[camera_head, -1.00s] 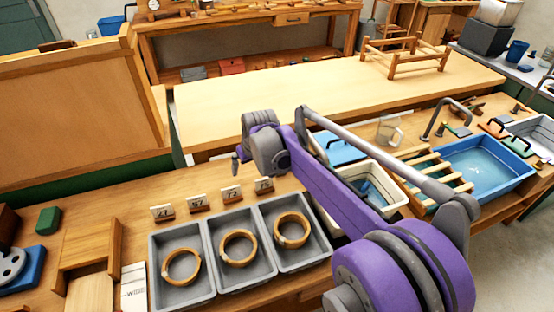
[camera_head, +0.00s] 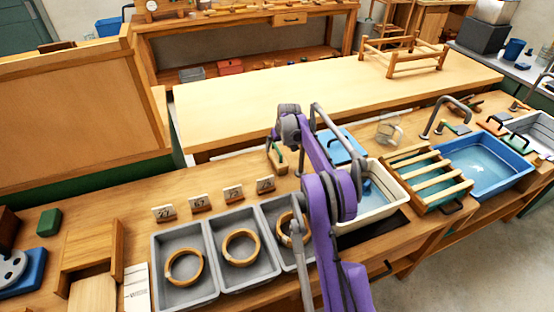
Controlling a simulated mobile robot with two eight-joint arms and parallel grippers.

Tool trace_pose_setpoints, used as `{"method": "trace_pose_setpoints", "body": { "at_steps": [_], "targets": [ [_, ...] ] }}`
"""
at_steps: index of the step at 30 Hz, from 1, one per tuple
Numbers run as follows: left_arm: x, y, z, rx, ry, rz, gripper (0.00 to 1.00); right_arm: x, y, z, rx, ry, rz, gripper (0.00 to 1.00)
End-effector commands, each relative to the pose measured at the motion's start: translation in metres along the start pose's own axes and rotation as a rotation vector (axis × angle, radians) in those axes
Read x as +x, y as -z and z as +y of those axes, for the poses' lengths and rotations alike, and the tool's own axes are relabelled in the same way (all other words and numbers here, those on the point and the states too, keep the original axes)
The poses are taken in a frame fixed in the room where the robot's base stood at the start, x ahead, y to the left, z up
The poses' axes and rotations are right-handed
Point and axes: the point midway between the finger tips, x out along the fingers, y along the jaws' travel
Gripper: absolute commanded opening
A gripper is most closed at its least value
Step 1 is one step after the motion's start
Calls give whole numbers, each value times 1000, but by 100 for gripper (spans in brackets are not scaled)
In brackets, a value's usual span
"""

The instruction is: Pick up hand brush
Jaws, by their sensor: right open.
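I cannot single out the hand brush for sure. A small upright item (camera_head: 277,158) with brown wood and a green part stands at the back edge of the bench, just left of my right wrist; it may be the brush, but it is too small to tell. My right arm rises from the bottom of the view and bends down at the wrist. My right gripper (camera_head: 298,163) hangs beside this item, open, mostly hidden by my own arm links. I cannot see whether it touches anything. My left gripper is out of view.
Grey trays (camera_head: 184,292) with wooden rings stand in front, number cards behind them. A white basin (camera_head: 403,198), a slatted wooden rack (camera_head: 425,172) and a blue basin (camera_head: 525,172) stand at the right. Small tools lie near the tap (camera_head: 441,112). The far table (camera_head: 235,102) is mostly clear.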

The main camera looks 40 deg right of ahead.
Motion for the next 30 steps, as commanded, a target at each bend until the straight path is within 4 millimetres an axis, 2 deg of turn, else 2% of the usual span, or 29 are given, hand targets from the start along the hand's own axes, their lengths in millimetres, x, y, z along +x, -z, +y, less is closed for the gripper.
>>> {"method": "trace_pose_setpoints", "body": {
  "at_steps": [5, 15, 23, 25, 30],
  "targets": [
    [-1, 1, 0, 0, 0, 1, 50, 12, 1, -1, 0, 0, 0, 100],
    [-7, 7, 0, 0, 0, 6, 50, 54, 5, -2, 0, -1, 0, 100],
    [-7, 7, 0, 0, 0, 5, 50, 59, 4, -2, 0, -1, 0, 100],
    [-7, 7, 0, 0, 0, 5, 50, 58, 4, -2, 0, -1, 0, 93],
    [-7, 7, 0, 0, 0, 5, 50, 58, 4, -2, 0, 0, 0, 62]
  ]
}}
